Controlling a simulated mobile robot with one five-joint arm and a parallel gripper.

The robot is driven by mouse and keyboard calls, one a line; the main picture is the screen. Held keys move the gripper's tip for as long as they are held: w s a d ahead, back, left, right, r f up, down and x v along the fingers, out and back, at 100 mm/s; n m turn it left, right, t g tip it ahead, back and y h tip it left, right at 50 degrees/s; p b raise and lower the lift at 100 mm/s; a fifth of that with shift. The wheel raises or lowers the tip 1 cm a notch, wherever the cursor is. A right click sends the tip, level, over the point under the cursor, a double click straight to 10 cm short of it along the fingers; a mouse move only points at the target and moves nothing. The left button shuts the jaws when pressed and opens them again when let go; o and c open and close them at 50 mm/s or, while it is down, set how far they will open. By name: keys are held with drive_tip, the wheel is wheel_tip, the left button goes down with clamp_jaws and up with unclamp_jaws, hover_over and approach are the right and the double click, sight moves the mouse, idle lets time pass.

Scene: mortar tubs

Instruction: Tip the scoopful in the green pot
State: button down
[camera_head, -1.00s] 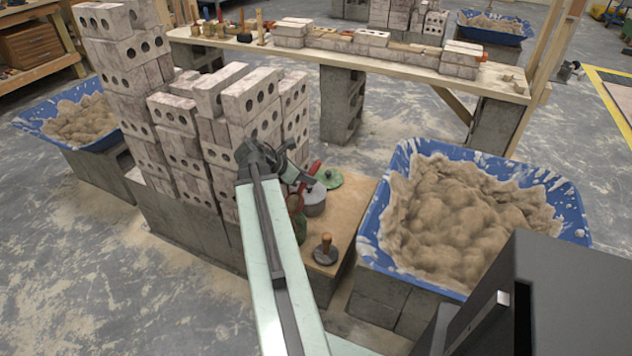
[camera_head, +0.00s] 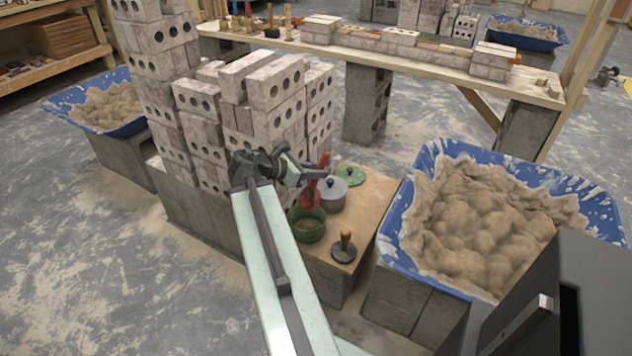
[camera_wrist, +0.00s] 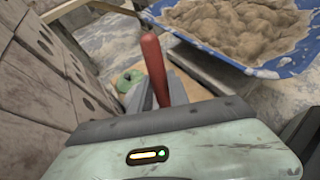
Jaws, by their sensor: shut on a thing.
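The green pot (camera_head: 309,227) stands open on a wooden board. Its inside looks brownish; I cannot tell whether that is mortar. My gripper (camera_head: 314,174) is shut on the handle of a red scoop (camera_head: 310,196). The scoop's bowl hangs tilted just above the far rim of the pot; its load cannot be made out. In the wrist view, the red handle (camera_wrist: 153,65) rises from between the grey jaws (camera_wrist: 160,92).
Behind the pot are a lidded grey pot (camera_head: 333,195) and a green lid (camera_head: 350,175). Brick stacks (camera_head: 250,110) rise close on the left. A blue mortar tub (camera_head: 395,245) stands right.

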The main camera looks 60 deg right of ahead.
drive_tip(key=shift+r, duration=0.1)
idle(0.5)
wheel_tip(320, 180, up, 32)
drive_tip(key=p, duration=3.2)
drive_tip(key=shift+r+p, duration=0.2)
drive_tip(key=shift+p, duration=0.1)
